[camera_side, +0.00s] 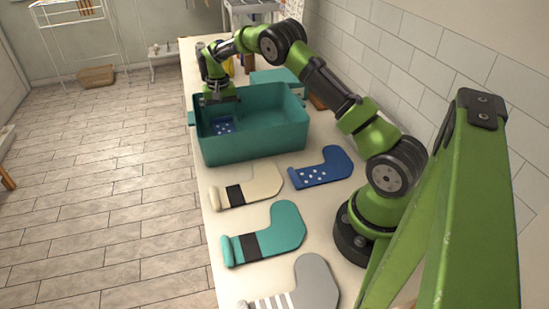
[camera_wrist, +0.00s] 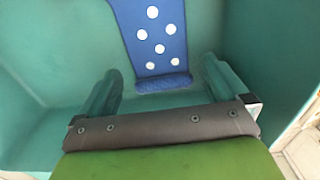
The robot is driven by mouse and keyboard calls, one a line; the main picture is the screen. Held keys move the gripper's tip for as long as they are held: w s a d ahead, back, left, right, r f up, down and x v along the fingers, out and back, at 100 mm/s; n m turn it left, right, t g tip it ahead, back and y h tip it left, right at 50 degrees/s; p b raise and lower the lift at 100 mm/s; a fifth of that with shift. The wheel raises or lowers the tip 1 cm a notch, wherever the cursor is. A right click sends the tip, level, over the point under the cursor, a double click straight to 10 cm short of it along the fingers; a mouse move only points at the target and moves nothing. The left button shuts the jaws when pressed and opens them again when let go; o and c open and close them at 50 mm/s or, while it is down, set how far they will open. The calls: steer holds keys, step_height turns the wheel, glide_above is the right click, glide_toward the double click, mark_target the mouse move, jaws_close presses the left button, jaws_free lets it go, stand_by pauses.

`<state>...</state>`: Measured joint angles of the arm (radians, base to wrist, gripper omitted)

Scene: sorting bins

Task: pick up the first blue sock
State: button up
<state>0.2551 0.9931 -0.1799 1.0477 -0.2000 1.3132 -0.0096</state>
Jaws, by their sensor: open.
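A blue sock with white dots (camera_side: 223,127) lies inside the teal bin (camera_side: 257,142). It also shows in the wrist view (camera_wrist: 148,28), where its cuff end lies close to the space between my fingers and its far end is cut off by the top edge. A second blue sock with white dots (camera_side: 325,168) lies flat on the counter to the right of the bin's near end. My gripper (camera_side: 222,100) is over the bin, pointing down. In the wrist view my gripper (camera_wrist: 163,84) is open, with its two fingers wide apart and nothing between them.
The bin's walls surround my gripper. On the counter (camera_side: 207,226) lie a cream sock (camera_side: 262,180), a teal sock (camera_side: 285,225) and a grey sock (camera_side: 316,280). A tiled wall (camera_side: 370,50) runs along the right. A green upright blocks the near right.

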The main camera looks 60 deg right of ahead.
steer(key=shift+f, duration=0.6)
steer(key=c, duration=1.2)
steer(key=shift+r, duration=0.1)
steer(key=shift+s+d+r, duration=0.55)
steer(key=shift+s+r, duration=0.15)
steer(key=shift+r, duration=1.1)
steer(key=shift+s+d+r, duration=0.55)
steer(key=shift+s+r, duration=0.1)
steer(key=shift+r, duration=1.15)
steer(key=shift+s+d+r, duration=0.55)
steer(key=shift+s+r, duration=0.15)
steer(key=shift+r, duration=1.1)
